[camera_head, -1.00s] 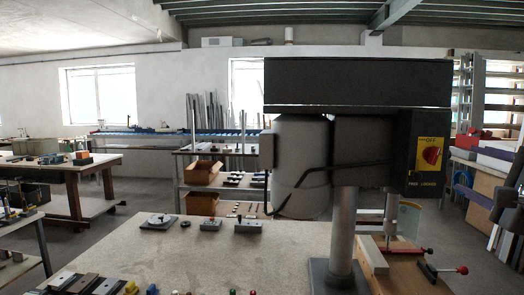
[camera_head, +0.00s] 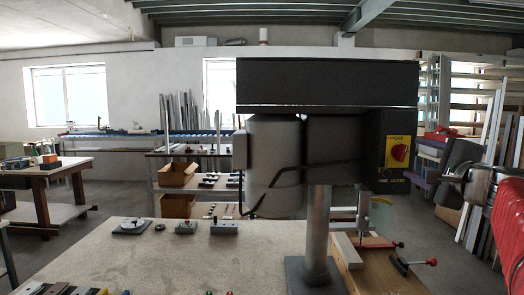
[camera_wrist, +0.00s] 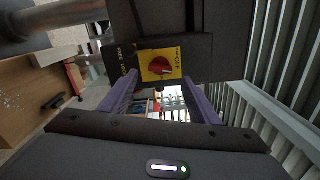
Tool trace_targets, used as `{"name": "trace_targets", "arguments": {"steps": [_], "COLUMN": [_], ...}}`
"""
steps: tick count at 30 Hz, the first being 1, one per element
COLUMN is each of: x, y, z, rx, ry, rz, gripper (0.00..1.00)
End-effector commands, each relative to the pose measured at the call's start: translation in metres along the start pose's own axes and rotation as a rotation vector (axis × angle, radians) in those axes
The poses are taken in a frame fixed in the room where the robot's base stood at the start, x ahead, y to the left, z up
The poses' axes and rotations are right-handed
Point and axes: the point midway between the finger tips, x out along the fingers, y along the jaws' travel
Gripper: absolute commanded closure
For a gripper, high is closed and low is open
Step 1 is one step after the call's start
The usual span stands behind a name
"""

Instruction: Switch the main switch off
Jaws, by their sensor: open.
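The main switch is a red rotary knob (camera_head: 399,152) on a yellow plate marked OFF, on the dark control box at the right of the drill press head (camera_head: 328,83). In the wrist view the red knob (camera_wrist: 160,66) shows upper centre, beyond the fingertips; its exact turn position is hard to read. My gripper (camera_wrist: 160,82) is open and empty, its purple fingers to either side below the yellow plate. A gap seems to remain between fingers and knob. In the head view my dark wrist is at the right, beside the control box.
The drill press column (camera_head: 318,235) stands on the worktable (camera_head: 190,262). Red-knobbed clamp handles (camera_head: 412,262) lie below the switch. Shelving with boards stands behind at right.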

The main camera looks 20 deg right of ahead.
Motion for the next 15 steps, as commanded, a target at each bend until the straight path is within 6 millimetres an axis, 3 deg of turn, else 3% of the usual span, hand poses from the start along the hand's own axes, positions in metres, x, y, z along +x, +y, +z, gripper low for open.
{"name": "trace_targets", "arguments": {"steps": [9,15], "x": [0.044,0.060], "y": [0.001,0.001], "z": [0.001,0.000], "rx": [0.001,0.000], "ry": [-0.002,-0.001], "rz": [0.002,0.001], "gripper": [0.44,0.44]}}
